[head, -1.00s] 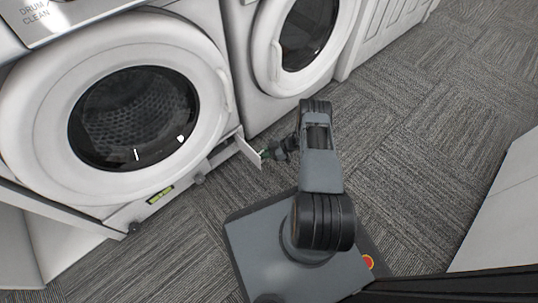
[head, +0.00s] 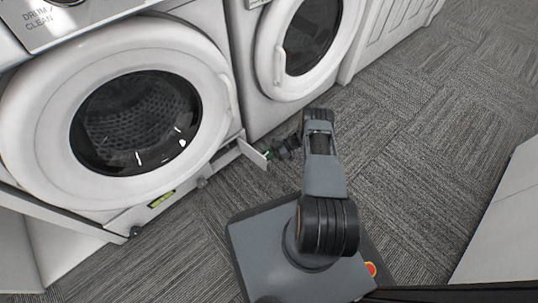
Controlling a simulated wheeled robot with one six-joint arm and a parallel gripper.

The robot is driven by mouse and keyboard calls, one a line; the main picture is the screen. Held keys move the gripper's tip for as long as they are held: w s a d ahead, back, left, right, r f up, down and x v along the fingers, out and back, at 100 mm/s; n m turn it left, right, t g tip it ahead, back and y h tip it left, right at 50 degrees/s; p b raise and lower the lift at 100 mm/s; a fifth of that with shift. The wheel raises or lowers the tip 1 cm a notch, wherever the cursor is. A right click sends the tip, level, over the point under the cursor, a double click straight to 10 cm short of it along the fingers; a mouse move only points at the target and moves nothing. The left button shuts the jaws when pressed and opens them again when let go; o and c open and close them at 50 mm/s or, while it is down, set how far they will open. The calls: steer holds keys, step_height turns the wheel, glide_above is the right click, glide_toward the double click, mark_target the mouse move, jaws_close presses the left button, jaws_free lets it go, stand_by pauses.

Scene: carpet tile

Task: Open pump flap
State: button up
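The pump flap (head: 253,153) is a small white panel at the lower right corner of the left washing machine (head: 216,100). It stands out from the machine's base at an angle, swung open. My gripper (head: 269,154) is low over the carpet, just right of the flap, at or very near its outer edge. A bit of green shows at the fingertips. The fingers are small and dark here, and I cannot tell whether they touch the flap or are open or shut.
A second white machine (head: 260,90) stands to the right, behind my gripper. Small feet or knobs and a yellow-green label (head: 161,199) sit along the left machine's base. A white cabinet (head: 505,225) is at the right. Carpet (head: 420,130) between is clear.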

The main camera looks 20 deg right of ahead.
steer(key=shift+d, duration=0.25)
steer(key=p+v, duration=0.1)
steer(key=v, duration=1.2)
steer(key=shift+s+d, duration=0.15)
steer(key=shift+d, duration=0.25)
steer(key=shift+r, duration=0.15)
